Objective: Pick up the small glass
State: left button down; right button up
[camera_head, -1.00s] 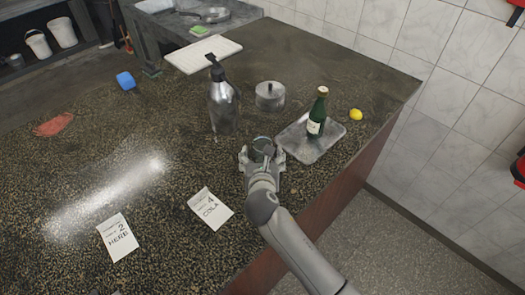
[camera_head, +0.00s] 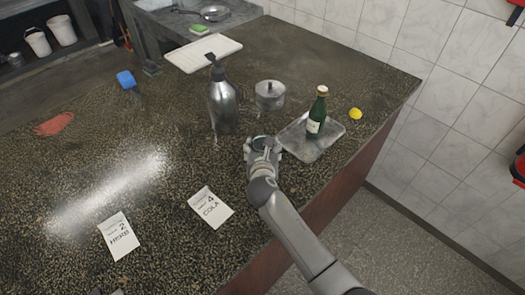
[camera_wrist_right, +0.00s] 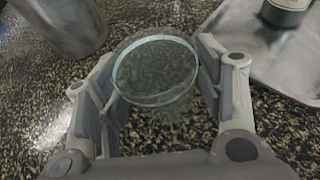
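The small glass (camera_wrist_right: 155,72) is clear, with a pale greenish rim. In the right wrist view it stands upright between the two fingers of my right gripper (camera_wrist_right: 160,95), with a finger pad against each side. In the head view the glass (camera_head: 262,141) is mostly hidden by my right gripper (camera_head: 263,148), which is at the counter just left of the metal tray. The gripper is shut on the glass. I cannot see a clear gap under the glass.
A metal tray (camera_head: 322,146) holds a green bottle (camera_head: 316,115). A metal pump bottle (camera_head: 222,105), a lidded pot (camera_head: 270,95) and a lemon (camera_head: 355,113) stand nearby. Two paper cards, herb (camera_head: 118,236) and cola (camera_head: 210,207), lie on the counter (camera_head: 170,215).

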jog(key=c, duration=0.7)
